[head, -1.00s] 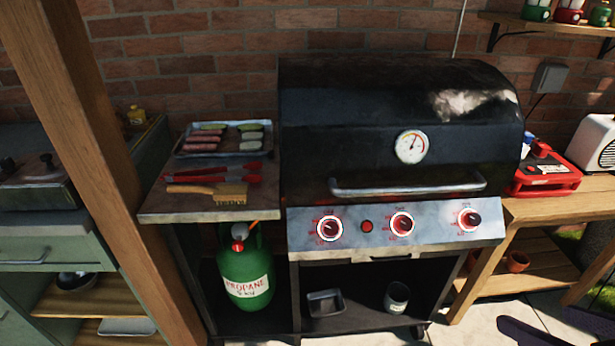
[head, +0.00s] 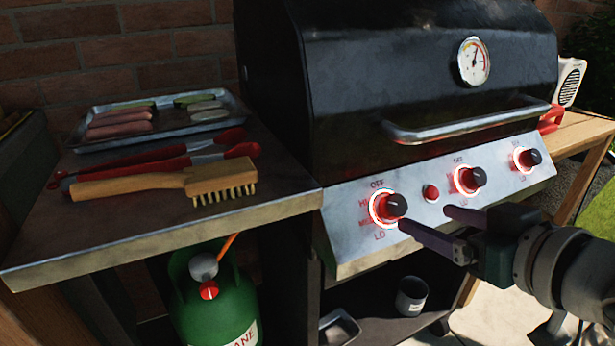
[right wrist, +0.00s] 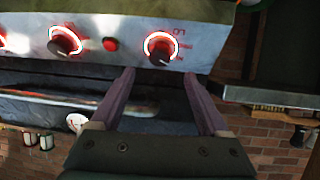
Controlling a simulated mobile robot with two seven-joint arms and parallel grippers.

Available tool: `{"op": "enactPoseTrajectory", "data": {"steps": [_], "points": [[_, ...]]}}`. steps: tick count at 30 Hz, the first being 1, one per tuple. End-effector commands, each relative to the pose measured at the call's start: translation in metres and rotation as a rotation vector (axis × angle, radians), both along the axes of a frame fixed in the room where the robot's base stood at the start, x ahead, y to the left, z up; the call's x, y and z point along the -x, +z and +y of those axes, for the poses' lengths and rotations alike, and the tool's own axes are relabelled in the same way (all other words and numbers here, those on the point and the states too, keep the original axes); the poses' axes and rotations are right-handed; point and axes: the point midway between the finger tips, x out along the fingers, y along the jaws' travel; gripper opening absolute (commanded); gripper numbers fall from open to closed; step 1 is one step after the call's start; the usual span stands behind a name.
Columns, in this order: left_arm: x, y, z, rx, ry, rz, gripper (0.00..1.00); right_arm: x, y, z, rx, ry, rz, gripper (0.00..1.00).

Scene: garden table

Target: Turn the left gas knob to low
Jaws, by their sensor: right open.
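The left gas knob (head: 395,207) is black with a lit red ring, at the left end of the grill's front panel (head: 345,250). Marks around it read OFF at the top, HI and MED on the left, LO at the bottom. I cannot tell exactly where it points. My right gripper (head: 427,218) is open and empty, in front of the panel just right of and below this knob. In the right wrist view, which is upside down, the knob (right wrist: 160,48) lies just beyond and between the open fingertips (right wrist: 159,73). My left gripper is out of view.
A red button (head: 431,193) and two more knobs (head: 472,179) (head: 530,158) sit to the right. The lid handle (head: 470,125) juts out above. A side shelf (head: 100,245) holds a brush (head: 180,184), tongs (head: 150,162) and a food tray (head: 170,122). A propane tank (head: 205,310) stands below.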

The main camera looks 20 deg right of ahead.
Motion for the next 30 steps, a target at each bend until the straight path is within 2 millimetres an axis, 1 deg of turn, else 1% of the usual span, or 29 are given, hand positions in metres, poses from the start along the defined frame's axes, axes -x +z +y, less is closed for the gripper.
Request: {"op": "enactPoseTrajectory", "data": {"steps": [1,6,9,13,18,25,26,30], "points": [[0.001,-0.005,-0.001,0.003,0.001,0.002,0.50,-0.009,-0.004,0.000,0.001,0.000,-0.003,0.79],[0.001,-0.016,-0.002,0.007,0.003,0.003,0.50,-0.038,-0.018,0.000,0.001,0.000,-0.002,0.79],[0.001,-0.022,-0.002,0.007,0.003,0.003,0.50,-0.053,-0.023,-0.001,0.002,0.001,-0.002,0.79],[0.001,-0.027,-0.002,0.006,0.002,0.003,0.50,-0.066,-0.029,-0.001,0.001,0.000,-0.001,0.79],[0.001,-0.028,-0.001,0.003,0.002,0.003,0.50,-0.074,-0.031,-0.001,0.000,0.000,0.001,0.79],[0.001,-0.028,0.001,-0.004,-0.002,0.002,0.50,-0.074,-0.031,-0.001,0.000,0.001,0.002,0.79],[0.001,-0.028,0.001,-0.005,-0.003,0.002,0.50,-0.074,-0.031,-0.001,0.000,0.001,0.002,0.77],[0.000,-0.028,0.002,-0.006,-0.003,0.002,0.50,-0.074,-0.031,-0.001,0.000,0.001,0.002,0.62]]}}
